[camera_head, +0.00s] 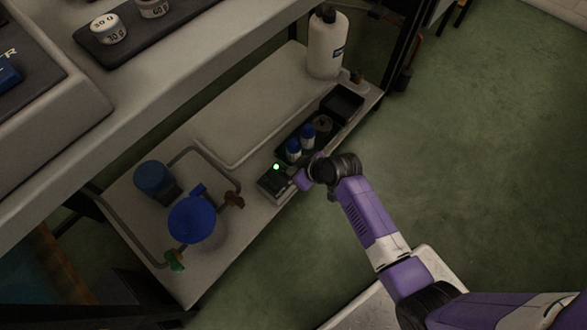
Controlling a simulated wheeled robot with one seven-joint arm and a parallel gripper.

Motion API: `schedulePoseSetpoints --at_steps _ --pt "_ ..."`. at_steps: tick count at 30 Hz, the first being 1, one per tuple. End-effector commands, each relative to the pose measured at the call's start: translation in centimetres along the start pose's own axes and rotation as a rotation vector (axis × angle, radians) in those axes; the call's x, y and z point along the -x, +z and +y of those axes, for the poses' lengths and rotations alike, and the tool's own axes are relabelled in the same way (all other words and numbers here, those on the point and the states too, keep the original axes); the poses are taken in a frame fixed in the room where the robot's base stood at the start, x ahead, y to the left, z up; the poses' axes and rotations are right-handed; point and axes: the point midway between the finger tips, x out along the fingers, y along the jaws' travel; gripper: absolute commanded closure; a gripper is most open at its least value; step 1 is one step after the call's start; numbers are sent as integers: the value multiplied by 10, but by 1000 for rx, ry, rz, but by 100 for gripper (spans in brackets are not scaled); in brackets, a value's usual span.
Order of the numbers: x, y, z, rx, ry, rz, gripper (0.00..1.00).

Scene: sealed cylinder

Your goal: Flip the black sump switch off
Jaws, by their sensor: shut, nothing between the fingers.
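The sump switch box (274,182) is a small dark box with a lit green lamp (276,167) on its top. It sits near the front edge of the low shelf. My gripper (299,181) is shut and empty, at the right side of the box. I cannot tell whether it touches the box. The black switch itself is too small or hidden by my gripper, so its position does not show.
The upper bench (150,110) overhangs the shelf's back. Green floor (470,150) is clear at right.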

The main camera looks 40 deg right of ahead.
Motion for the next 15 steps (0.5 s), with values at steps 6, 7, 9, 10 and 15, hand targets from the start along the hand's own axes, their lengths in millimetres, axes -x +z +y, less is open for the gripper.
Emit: schedulePoseSetpoints --at_steps 6,7,9,10,15 --pt "0 0 0 0 0 0 100" --pt "0 0 0 0 0 0 100" --pt "0 1 0 0 0 -1 100" --pt "-1 2 0 -1 0 -1 100" --pt "-6 11 0 0 0 -1 100"
